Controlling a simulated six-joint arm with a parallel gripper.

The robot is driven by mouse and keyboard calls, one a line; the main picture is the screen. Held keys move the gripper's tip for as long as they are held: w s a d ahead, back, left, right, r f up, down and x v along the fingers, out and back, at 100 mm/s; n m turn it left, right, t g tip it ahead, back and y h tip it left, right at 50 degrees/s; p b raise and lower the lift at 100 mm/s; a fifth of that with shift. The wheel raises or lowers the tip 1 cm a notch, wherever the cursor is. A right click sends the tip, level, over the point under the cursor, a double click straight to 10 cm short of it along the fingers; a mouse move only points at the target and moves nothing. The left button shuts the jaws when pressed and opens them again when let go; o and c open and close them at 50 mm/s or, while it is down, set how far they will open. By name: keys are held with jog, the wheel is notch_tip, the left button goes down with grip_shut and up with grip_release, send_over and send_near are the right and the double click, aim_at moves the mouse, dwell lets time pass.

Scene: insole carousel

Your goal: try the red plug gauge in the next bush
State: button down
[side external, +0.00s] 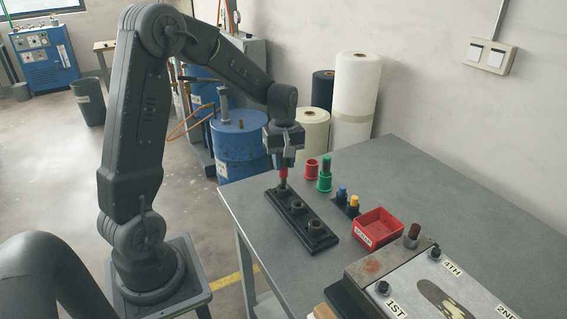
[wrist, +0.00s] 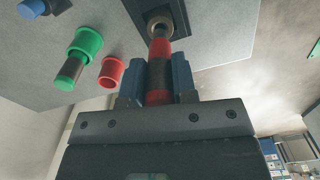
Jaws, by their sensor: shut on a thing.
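The red plug gauge (side external: 283,173), red with a dark band, is held upright in my gripper (side external: 283,158). In the wrist view the blue fingers (wrist: 159,72) are shut on the gauge (wrist: 160,52). A black block (side external: 319,243) carries three bushes in a row. The gauge's lower end is at the far-end bush (side external: 282,187); it also shows in the wrist view (wrist: 151,17). I cannot tell how deep the tip sits in it. The middle bush (side external: 297,206) and the near bush (side external: 315,226) are empty of gauges.
An empty red cup (side external: 311,172) and a green cup (side external: 324,184) holding a green gauge stand right of the block. Blue (side external: 342,193) and yellow (side external: 354,201) pieces stand in a black holder. A red bin (side external: 379,222) and a labelled machine (side external: 410,275) are nearer.

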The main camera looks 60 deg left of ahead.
jog(key=shift+r, duration=0.65)
jog(key=shift+r, duration=0.35)
jog(key=shift+r, duration=0.25)
